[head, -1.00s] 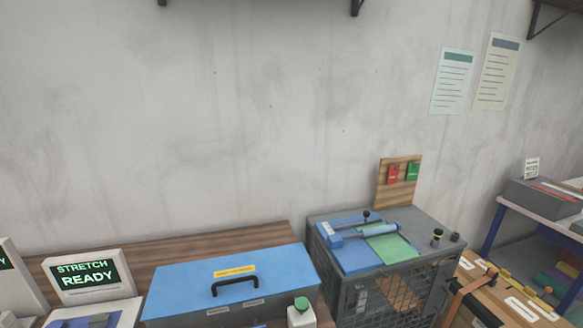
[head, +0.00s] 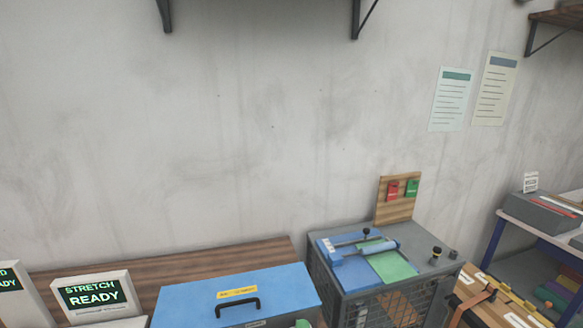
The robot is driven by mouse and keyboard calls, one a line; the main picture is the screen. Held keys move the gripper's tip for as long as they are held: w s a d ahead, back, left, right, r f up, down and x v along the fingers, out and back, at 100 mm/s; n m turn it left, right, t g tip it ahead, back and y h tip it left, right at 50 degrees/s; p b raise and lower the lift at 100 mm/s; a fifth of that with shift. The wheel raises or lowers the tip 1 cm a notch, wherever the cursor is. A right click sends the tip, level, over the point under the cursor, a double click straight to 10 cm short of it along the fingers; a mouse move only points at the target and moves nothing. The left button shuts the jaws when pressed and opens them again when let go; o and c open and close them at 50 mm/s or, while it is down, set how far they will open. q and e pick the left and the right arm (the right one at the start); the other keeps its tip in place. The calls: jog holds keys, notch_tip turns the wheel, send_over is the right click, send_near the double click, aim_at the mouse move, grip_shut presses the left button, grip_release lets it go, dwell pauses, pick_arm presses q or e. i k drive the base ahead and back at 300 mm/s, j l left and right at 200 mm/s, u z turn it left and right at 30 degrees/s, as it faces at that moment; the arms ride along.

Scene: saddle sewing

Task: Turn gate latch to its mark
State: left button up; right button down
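A grey cabinet (head: 330,271) with dark mesh sides stands at the lower right of the head view. On its top lie a blue plate (head: 352,272) and a green plate (head: 393,266). A blue bar (head: 372,249) with a thin rod and a black knob (head: 366,232) lies across them. A black knob with a yellowish band (head: 436,253) stands near the cabinet's right side. I cannot tell which of these parts, if any, is the gate latch, and I cannot make out its mark. Neither of my grippers is in view.
A blue-lidded box (head: 203,299) with a black handle sits left of the cabinet on a wooden bench (head: 215,260). A "STRETCH READY" screen (head: 94,293) stands farther left. A wooden board (head: 396,209) with red and green tags rises behind the cabinet. Shelf brackets (head: 355,20) hang above.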

aim_at(454, 295)
jog(key=z, duration=1.4)
